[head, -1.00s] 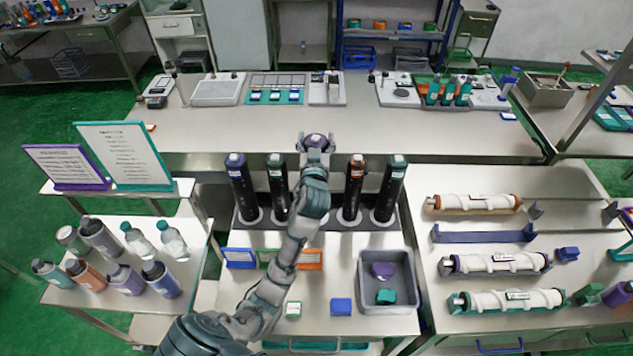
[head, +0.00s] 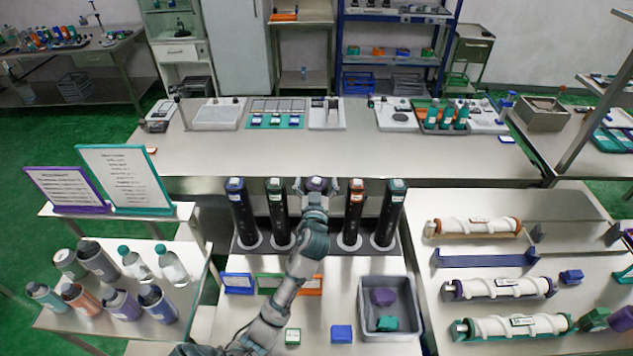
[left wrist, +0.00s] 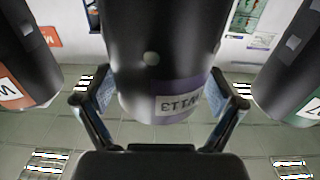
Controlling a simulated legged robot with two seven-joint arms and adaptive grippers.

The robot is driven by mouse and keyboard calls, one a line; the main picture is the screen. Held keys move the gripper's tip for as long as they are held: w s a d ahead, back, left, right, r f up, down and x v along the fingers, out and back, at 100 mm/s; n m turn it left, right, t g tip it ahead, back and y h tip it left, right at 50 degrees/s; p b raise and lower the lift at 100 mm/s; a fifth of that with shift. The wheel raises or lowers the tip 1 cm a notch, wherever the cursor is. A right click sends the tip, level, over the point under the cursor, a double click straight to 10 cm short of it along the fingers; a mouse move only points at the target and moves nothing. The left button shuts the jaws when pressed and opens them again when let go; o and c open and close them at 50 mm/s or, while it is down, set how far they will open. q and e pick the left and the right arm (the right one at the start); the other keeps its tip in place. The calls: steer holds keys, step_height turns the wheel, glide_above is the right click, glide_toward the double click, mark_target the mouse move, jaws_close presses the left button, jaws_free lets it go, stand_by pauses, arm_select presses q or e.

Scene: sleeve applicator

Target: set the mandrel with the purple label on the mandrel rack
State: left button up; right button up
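The mandrel with the purple label (head: 316,184) is black and stands upright at the middle place of the mandrel rack (head: 275,245), level with the mandrels beside it. Its purple-edged label (left wrist: 178,105) faces the left wrist view. My left gripper (head: 317,188) is open around its upper part, one finger on each side, with the fingers a little apart from it. My left arm hides its lower part and base, so its seat in the rack is not visible. My right gripper is not in view.
Blue-label (head: 243,212), green-label (head: 277,212), orange-label (head: 353,212) and teal-label (head: 390,212) mandrels stand close on both sides. A grey bin (head: 390,338) with purple and teal pieces lies in front. Bottles (head: 98,262) stand at the left, sleeved rollers (head: 497,287) at the right.

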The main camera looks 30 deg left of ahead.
arm_select(q)
steer(key=b+v, duration=0.1)
steer(key=v, duration=1.1)
steer(key=shift+r, duration=0.2)
